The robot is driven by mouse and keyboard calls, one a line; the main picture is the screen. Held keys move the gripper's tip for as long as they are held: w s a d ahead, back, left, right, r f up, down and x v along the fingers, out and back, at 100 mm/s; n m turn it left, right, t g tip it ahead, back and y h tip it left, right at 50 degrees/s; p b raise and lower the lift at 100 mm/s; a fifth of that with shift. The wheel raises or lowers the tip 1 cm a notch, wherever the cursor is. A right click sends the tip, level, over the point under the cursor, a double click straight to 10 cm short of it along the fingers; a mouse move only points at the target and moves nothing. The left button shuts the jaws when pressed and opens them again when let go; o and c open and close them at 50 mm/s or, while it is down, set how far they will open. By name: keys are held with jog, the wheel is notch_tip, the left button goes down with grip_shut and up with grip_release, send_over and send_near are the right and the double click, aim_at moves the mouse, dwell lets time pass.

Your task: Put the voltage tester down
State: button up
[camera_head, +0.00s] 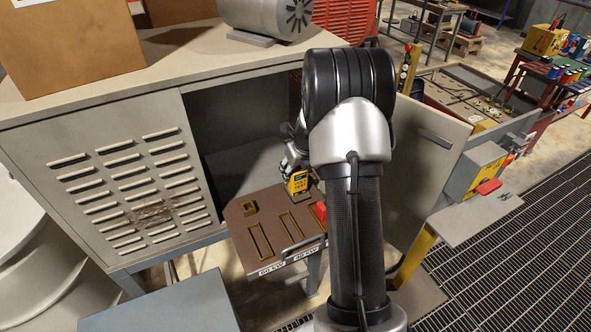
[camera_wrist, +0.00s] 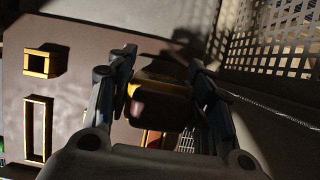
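The voltage tester (camera_head: 298,184) is a small yellow and black device, roughly upright over the brown board (camera_head: 238,226). My gripper (camera_head: 296,168) comes down on it from above and is partly hidden behind my own arm. In the wrist view the tester (camera_wrist: 160,103) sits between both fingers of my gripper (camera_wrist: 161,82), which look closed against its sides. The brown board has yellow-edged slots and a small square yellow-edged holder (camera_head: 250,208). I cannot tell whether the tester's lower end touches the board.
A red object (camera_head: 320,211) lies close to the tester on the board's right. The board projects from an open grey cabinet (camera_head: 120,195); its door (camera_head: 425,165) stands open at right. A perforated panel (camera_wrist: 265,35) and a thin cable (camera_wrist: 265,108) are near my gripper.

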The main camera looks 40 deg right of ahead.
jog(key=o, duration=0.4)
jog(key=shift+r, duration=0.1)
